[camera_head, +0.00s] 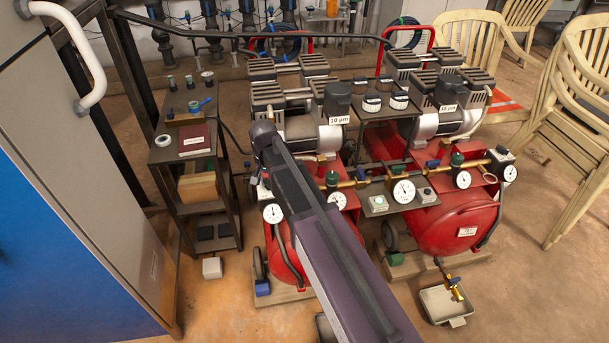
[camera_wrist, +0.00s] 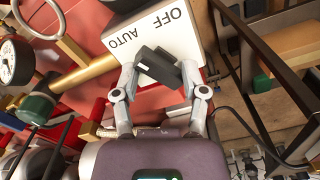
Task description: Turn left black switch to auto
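In the wrist view a white switch plate (camera_wrist: 160,35) carries the words OFF and AUTO, turned partly upside down. A black switch knob (camera_wrist: 158,66) sits on its lower part, lying aslant with its upper-left end towards the AUTO side. My gripper (camera_wrist: 159,72) has its two fingers apart, one on each side of the knob. The right finger is very close to the knob's lower-right end; contact is unclear. In the head view my arm ends beside the left compressor (camera_head: 302,130), and it hides the left switch.
Gauges (camera_head: 403,191) and brass pipes line the front of the red tanks (camera_head: 455,222). A small metal shelf (camera_head: 190,150) stands left of my arm, beside a cabinet. Stacked chairs (camera_head: 580,110) stand at the right. Brass pipe (camera_wrist: 88,72) runs left of the plate.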

